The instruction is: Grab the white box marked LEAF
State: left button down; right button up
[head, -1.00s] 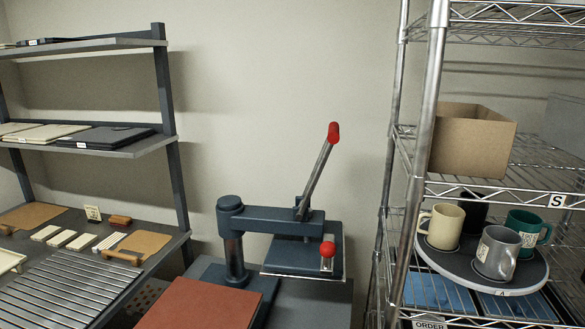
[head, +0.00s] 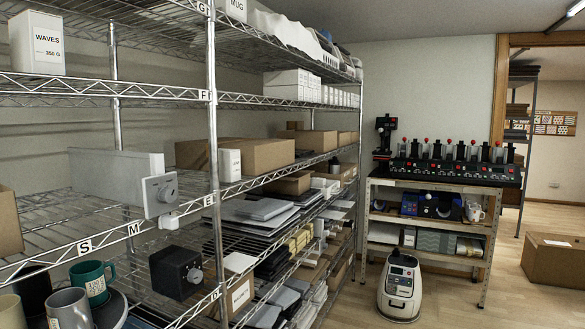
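No box with a readable LEAF mark shows in the head view. A white box marked WAVES (head: 37,45) stands upright on the top level of the wire shelf at the far left. A smaller white box (head: 230,165) stands on the middle level, and I cannot read any mark on it. Several white boxes (head: 292,84) sit further along the upper level, too small to read. Neither of my grippers is in view.
The wire shelf (head: 212,130) runs along the left, with mugs (head: 92,282) at lower left. A workbench (head: 440,183) stands at the back, with a white floor machine (head: 399,288) before it. A cardboard box (head: 553,260) lies at right. Floor between is clear.

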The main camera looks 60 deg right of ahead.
aim_at(229, 160)
jog(key=z, duration=1.6)
jog(key=i+l+u, duration=0.1)
